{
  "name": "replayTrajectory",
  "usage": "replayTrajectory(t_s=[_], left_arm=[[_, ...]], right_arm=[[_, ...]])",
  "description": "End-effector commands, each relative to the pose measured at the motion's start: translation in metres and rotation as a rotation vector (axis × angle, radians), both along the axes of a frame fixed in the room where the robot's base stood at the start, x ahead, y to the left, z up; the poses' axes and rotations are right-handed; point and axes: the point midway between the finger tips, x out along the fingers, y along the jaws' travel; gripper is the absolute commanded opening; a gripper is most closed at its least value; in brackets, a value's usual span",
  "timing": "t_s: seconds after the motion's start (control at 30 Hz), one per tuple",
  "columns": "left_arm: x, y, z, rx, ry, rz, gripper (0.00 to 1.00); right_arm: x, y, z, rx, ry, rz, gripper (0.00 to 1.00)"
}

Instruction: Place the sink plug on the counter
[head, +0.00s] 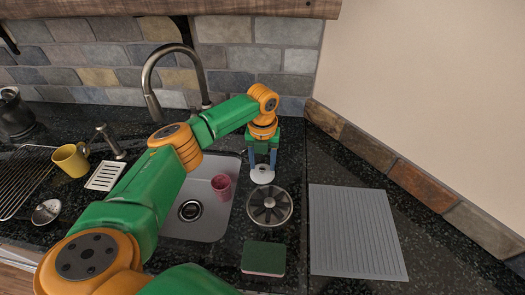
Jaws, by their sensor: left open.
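A small white round piece (262,175), which looks like the sink plug, is at the right rim of the sink (228,225), on the dark counter (290,165). My left gripper (262,161) points down directly above it. Its two fingers are apart, and the white piece shows just below their tips. I cannot tell whether the fingers touch it. The sink's drain (190,210) is open to view. My left arm covers part of the sink. My right gripper is out of view.
A pink cup (221,185) stands in the sink. A dark spoked disc (269,205) and a green sponge (263,258) lie right of it. A grey ribbed mat (355,232) is further right. The faucet (178,50), yellow mug (71,160) and wire rack (22,178) are also near.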

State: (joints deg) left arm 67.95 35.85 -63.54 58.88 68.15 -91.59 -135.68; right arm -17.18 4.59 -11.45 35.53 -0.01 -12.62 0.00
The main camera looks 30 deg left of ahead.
Motion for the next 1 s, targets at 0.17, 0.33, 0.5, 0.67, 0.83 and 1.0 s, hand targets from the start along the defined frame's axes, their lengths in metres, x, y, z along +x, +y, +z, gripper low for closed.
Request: replayTrajectory(t_s=[0.17, 0.33, 0.5, 0.67, 0.83, 1.0], left_arm=[[0.001, 0.000, 0.043, -0.001, -0.007, 0.000, 0.54], [0.001, 0.000, 0.083, -0.001, -0.005, 0.001, 0.54], [0.000, 0.000, 0.103, 0.000, -0.001, 0.000, 0.54], [0.000, 0.000, 0.105, -0.001, 0.000, 0.000, 0.54], [0.000, 0.000, 0.105, 0.000, 0.000, 0.000, 0.54], [0.000, 0.000, 0.105, 0.000, 0.000, 0.000, 0.54]], right_arm=[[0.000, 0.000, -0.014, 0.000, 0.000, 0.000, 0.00], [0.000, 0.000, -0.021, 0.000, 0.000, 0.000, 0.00], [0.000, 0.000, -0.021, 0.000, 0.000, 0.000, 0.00], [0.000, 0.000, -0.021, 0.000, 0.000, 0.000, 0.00], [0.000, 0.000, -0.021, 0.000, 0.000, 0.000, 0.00], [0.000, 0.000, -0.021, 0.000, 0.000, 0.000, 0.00]])
